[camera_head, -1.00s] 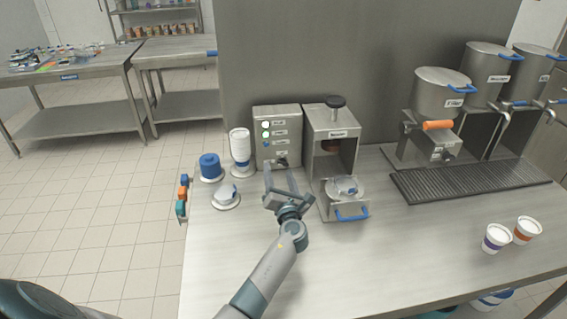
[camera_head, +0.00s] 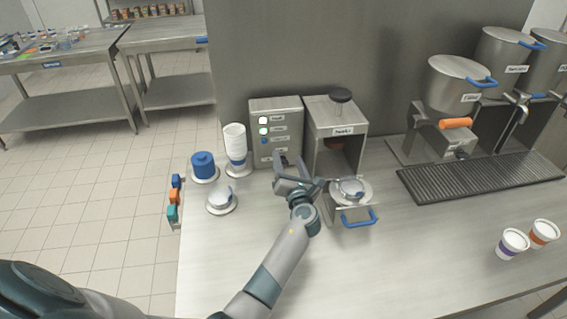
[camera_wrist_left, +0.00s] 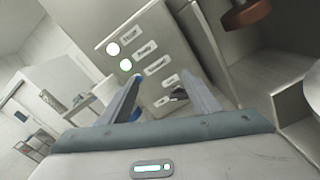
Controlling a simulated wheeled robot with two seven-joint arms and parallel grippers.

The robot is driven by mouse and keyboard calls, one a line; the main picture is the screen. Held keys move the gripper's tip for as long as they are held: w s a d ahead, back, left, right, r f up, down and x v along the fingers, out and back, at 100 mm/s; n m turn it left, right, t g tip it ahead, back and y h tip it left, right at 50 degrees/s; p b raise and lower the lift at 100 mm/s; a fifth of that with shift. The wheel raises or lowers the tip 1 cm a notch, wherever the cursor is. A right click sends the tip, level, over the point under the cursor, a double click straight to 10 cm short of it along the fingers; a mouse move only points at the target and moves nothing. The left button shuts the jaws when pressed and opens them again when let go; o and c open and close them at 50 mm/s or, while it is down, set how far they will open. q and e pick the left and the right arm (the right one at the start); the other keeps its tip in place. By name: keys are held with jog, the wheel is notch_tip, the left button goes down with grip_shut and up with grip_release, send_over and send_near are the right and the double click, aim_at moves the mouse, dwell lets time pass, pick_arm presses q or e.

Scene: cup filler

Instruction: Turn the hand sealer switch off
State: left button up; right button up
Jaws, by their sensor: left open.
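The hand sealer's grey control box (camera_head: 264,108) stands at the back of the counter, with labelled round lights and a dark switch low on its front. In the left wrist view the switch (camera_wrist_left: 178,96) shows between my fingers. The box's upper lights are lit white and green (camera_wrist_left: 126,65). The sealer press (camera_head: 335,130) stands right beside the box, with a drawer with a blue handle (camera_head: 359,217) pulled out in front. My left gripper (camera_head: 291,163) is open, its fingers pointing at the lower front of the box. I cannot tell whether the fingertips touch it. My right gripper is out of view.
A white cup stack (camera_head: 235,140), a blue lidded item (camera_head: 203,164) and a lid stack (camera_head: 221,198) stand left of the box. Two cups (camera_head: 512,242) stand at the right. Metal pots (camera_head: 460,80) and a drip grate (camera_head: 480,176) are at the back right. The front counter is clear.

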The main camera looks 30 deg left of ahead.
pick_arm(q)
send_near(283, 163)
jog(key=shift+w+a+r+b, duration=0.35)
jog(key=shift+w+a, duration=0.05)
jog(key=shift+w, duration=0.3)
jog(key=x, duration=0.5)
jog(key=shift+w+a+f, duration=0.25)
jog(key=shift+w, duration=0.05)
jog(key=shift+w+a, duration=0.35)
jog(key=shift+w, duration=0.15)
jog(key=shift+w+a, duration=0.2)
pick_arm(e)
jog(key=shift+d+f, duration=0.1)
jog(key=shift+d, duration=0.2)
